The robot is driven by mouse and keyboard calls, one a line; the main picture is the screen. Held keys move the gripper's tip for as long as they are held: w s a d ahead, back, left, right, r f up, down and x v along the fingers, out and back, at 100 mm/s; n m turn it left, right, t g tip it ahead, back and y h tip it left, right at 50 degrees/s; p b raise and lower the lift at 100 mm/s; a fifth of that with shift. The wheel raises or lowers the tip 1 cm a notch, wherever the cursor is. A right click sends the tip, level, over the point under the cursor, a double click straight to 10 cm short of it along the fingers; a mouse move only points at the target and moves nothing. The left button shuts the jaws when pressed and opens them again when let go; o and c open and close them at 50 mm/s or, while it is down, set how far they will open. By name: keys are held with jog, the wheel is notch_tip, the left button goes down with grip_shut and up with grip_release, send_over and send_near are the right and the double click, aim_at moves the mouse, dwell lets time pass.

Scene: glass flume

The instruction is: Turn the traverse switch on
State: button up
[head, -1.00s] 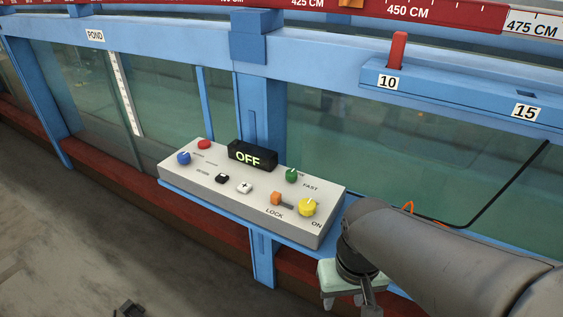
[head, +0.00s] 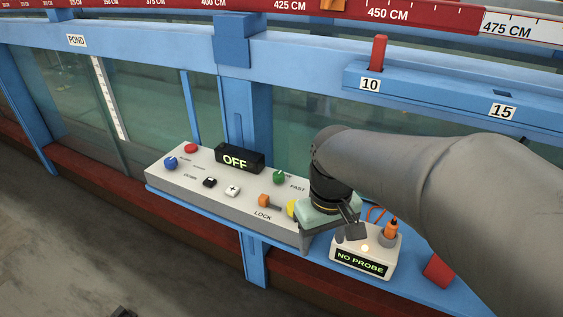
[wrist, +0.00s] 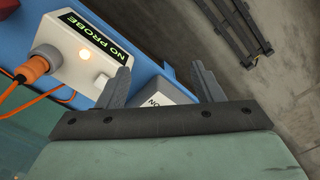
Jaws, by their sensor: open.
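The grey control panel (head: 225,207) sits on a blue ledge against the flume, and its black display (head: 240,159) reads OFF. A yellow knob (head: 291,208) near the ON label is partly hidden by my gripper. An orange lever (head: 265,201) stands by the LOCK label, with a green knob (head: 279,177) by FAST. My gripper (head: 350,233) is open and empty, pointing down at the panel's right end. In the wrist view, the panel corner (wrist: 172,98) with part of the ON label shows between my gripper's fingers (wrist: 163,72); the yellow knob is not seen there.
Close right of my gripper stands a white box (head: 378,247) reading NO PROBE, with a lit lamp, an orange plug (head: 391,229) and orange cable. A red block (head: 438,270) lies farther right. The blue beam (head: 420,83) runs behind. The floor at left is mostly clear.

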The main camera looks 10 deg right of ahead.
jog(key=w+a+r+n+p, duration=0.3)
jog(key=w+r+n, duration=0.3)
jog(key=w+r, duration=0.8)
jog(key=shift+m, duration=0.3)
jog(key=f, duration=0.6)
jog(key=w+f, duration=0.1)
jog(key=f, duration=1.2)
jog(key=shift+w+d+f, duration=0.2)
jog(key=shift+w, duration=0.15)
jog(key=c, duration=1)
